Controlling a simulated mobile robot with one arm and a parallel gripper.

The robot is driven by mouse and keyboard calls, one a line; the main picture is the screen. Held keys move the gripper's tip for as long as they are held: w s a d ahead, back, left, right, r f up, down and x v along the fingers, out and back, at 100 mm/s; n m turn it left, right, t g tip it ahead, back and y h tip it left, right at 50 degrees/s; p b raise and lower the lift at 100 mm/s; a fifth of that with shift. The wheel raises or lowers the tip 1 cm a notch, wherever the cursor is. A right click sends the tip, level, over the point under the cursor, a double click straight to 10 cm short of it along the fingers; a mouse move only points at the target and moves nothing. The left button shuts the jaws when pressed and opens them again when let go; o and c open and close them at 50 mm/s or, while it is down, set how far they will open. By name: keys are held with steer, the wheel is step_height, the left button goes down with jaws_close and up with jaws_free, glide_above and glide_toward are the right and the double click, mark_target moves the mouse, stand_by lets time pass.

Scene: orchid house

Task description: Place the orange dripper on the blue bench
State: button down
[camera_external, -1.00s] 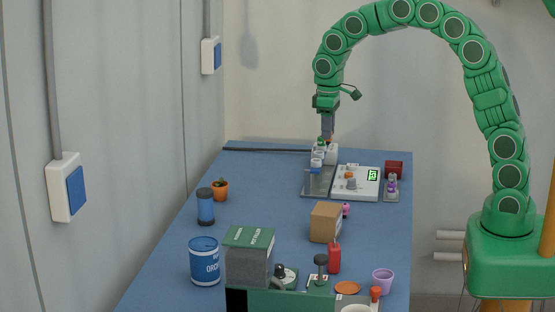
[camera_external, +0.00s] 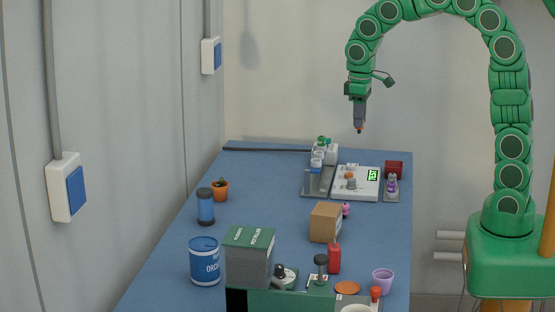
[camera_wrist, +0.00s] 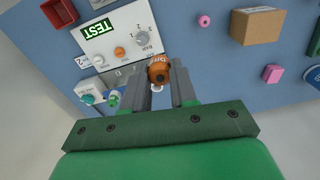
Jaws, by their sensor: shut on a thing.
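My gripper (camera_external: 358,122) is raised above the far right part of the blue bench (camera_external: 275,205), clear of its surface.
A dark red box (camera_external: 394,167) and cardboard box (camera_external: 325,222) stand nearby. The bench's left middle is mostly clear.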

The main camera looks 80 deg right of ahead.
steer(key=w+a+f, duration=0.6)
steer(key=w+f, duration=0.3)
steer(key=shift+w+d+f, duration=0.55)
steer(key=shift+w+f, duration=1)
steer(key=shift+w, duration=0.6)
steer(key=shift+w+d+f, duration=0.5)
steer(key=shift+w+f, duration=1)
steer(key=shift+w, duration=0.6)
steer(key=shift+w+d+f, duration=0.55)
steer(key=shift+w+f, duration=1)
steer(key=shift+w, duration=0.6)
steer(key=shift+w+d+f, duration=0.1)
steer(key=shift+w+f, duration=0.15)
steer(key=shift+f, duration=1.55)
steer(key=shift+f, duration=0.15)
steer(key=c, duration=0.9)
jaws_free()
